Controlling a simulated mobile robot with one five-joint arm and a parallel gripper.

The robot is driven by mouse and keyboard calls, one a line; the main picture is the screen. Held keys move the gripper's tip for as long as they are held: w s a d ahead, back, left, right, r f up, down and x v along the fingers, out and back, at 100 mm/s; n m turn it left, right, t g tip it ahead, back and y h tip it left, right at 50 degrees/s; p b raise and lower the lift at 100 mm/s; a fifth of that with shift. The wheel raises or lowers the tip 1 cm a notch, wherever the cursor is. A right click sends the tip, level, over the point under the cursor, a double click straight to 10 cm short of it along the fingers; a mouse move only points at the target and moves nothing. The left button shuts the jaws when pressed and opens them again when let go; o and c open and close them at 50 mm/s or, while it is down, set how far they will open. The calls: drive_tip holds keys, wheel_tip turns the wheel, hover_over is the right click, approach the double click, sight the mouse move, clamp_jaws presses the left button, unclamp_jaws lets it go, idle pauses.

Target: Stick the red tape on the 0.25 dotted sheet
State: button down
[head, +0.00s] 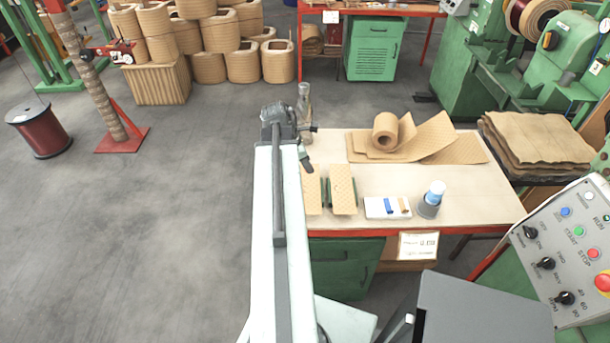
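Two tan dotted sheets lie side by side at the left front of the table: a left one (312,192), partly covered by my arm, and a right one (342,190). I cannot read a 0.25 mark on either. A small white tray (374,212) right of them holds a blue piece (388,205) and an orange-brown piece (403,204). I cannot make out a clearly red tape. My gripper (307,162) is at the arm's end, above the table's left side behind the sheets. Its fingers are too small to tell open or shut, and I see nothing held.
A grey cup with a blue-and-white item (431,200) stands right of the tray. A paper roll (386,131) lies on sheets at the back. A glass bottle (304,97) shows behind my gripper. The table's (475,205) front right is clear. A control panel (570,255) is at right.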

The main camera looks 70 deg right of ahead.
drive_tip(key=a+f+m+b, duration=0.1)
drive_tip(key=f+b, duration=0.1)
drive_tip(key=f+m+b, duration=0.1)
drive_tip(key=f+b, duration=0.2)
drive_tip(key=s+a+f+m+y+b, duration=0.1)
drive_tip(key=f+b, duration=0.1)
drive_tip(key=f, duration=0.1)
drive_tip(key=shift+a+f+g+b, duration=0.2)
drive_tip(key=shift+a+g+b, duration=0.1)
drive_tip(key=shift+b, duration=0.05)
drive_tip(key=shift+f, duration=0.15)
idle(0.7)
idle(0.4)
drive_tip(key=c, duration=1)
unclamp_jaws()
